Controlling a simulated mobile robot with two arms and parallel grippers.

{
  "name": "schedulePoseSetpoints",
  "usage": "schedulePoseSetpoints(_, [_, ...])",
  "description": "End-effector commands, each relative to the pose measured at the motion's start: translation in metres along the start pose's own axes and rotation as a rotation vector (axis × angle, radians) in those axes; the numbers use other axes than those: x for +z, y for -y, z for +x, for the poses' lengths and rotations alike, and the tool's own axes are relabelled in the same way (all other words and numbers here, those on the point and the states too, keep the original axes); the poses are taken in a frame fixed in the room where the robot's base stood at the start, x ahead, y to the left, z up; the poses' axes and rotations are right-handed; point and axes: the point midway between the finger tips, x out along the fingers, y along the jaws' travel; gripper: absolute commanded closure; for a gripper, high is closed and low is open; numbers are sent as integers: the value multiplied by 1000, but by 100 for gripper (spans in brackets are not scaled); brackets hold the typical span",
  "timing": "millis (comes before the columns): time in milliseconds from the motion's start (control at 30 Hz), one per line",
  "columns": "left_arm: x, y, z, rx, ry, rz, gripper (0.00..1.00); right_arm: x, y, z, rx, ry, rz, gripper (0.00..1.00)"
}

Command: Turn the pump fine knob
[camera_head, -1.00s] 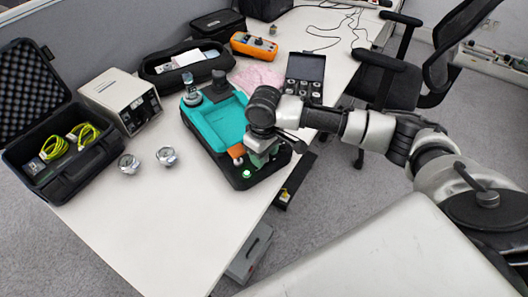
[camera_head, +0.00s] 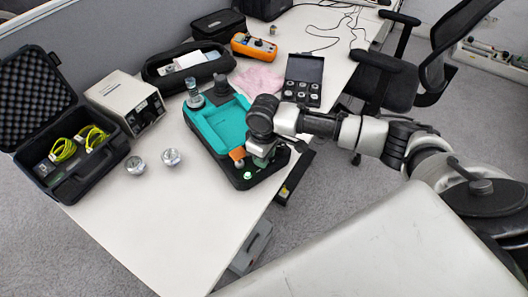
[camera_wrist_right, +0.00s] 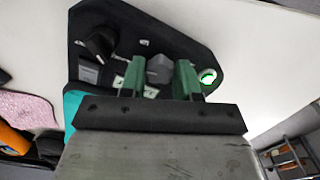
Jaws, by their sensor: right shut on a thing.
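The pump (camera_head: 222,128) is a teal and black unit on the white table in the head view. Its black end panel shows in the right wrist view (camera_wrist_right: 190,48). My right gripper (camera_head: 258,161) reaches down onto the near end of the pump. In the right wrist view its two green fingers (camera_wrist_right: 160,80) stand on either side of a grey faceted knob (camera_wrist_right: 158,69), shut on it. The lower part of the knob is hidden by the gripper. A larger black knob (camera_wrist_right: 100,42) stands to the left on the same panel. My left gripper is not in view.
A lit green button (camera_wrist_right: 208,77) is right of the fingers. Two round metal gauges (camera_head: 171,157) and a white box instrument (camera_head: 126,103) stand left of the pump. An open black case (camera_head: 75,165) holds yellow cables. The table's front left is clear.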

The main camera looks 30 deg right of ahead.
Motion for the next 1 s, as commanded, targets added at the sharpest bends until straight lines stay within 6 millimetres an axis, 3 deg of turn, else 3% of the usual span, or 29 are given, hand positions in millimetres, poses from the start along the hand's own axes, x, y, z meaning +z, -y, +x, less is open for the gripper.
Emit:
schedulePoseSetpoints(100, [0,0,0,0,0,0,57,-1,-1,-1,2,-3,1,92])
schedulePoseSetpoints(133, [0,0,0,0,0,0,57,-1,-1,-1,2,-3,1,64])
schedulePoseSetpoints(267, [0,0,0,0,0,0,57,0,0,-1,1,-2,1,44])
schedulePoseSetpoints(667, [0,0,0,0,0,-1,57,-1,0,-10,1,-4,1,43])
schedulePoseSetpoints(1000, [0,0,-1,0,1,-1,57,-1,-1,-76,2,-6,1,43])
